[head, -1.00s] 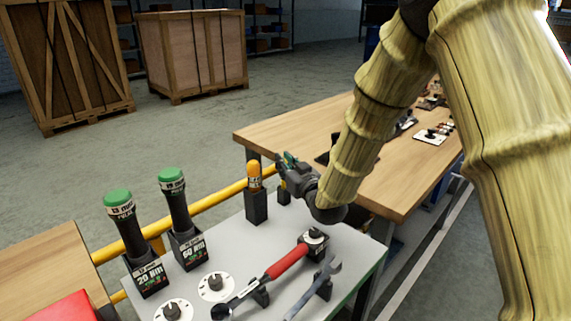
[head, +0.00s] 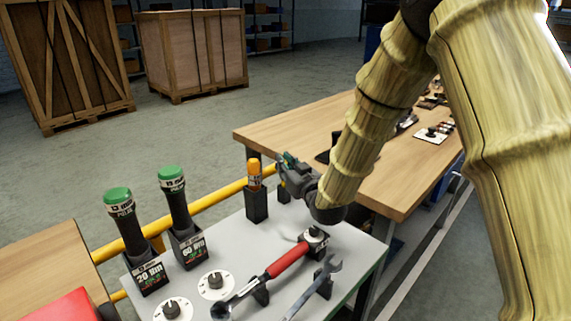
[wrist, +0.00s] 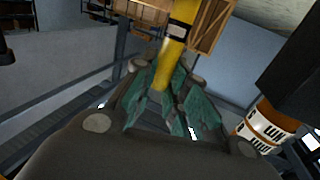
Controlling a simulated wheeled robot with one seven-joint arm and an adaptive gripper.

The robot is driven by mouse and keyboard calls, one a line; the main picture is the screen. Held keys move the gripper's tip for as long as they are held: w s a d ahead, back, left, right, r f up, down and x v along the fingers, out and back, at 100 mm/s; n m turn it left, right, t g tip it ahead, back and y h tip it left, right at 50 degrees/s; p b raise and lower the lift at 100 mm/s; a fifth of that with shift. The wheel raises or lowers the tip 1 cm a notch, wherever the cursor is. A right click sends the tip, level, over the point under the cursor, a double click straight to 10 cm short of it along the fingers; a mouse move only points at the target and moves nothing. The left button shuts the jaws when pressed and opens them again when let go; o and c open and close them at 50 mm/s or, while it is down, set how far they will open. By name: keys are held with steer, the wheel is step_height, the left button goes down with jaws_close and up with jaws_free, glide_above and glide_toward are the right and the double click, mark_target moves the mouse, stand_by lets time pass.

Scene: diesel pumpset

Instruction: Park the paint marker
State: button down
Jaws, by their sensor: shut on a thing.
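My gripper (head: 287,165) is at the far edge of the grey tool table in the head view. In the wrist view its green fingertips (wrist: 165,92) are closed around a yellow paint marker (wrist: 175,60) with a black and white band. In the head view only a sliver of yellow shows by the fingers. A short black holder (head: 284,194) stands just below the gripper. I cannot tell whether the marker touches it.
An orange-capped item (head: 254,176) stands in a black holder close to the left of my gripper. Two green-topped torque tools (head: 127,225) stand further left. A red-handled wrench (head: 287,261) and a spanner (head: 322,279) lie in front. A wooden bench (head: 300,130) is behind.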

steer(key=shift+f+b, duration=0.35)
steer(key=shift+f, duration=0.3)
steer(key=c, duration=1.3)
jaws_free()
steer(key=shift+c, duration=0.2)
steer(key=v, duration=0.7)
steer(key=shift+s, duration=0.3)
steer(key=shift+d, duration=0.1)
steer(key=shift+r, duration=0.1)
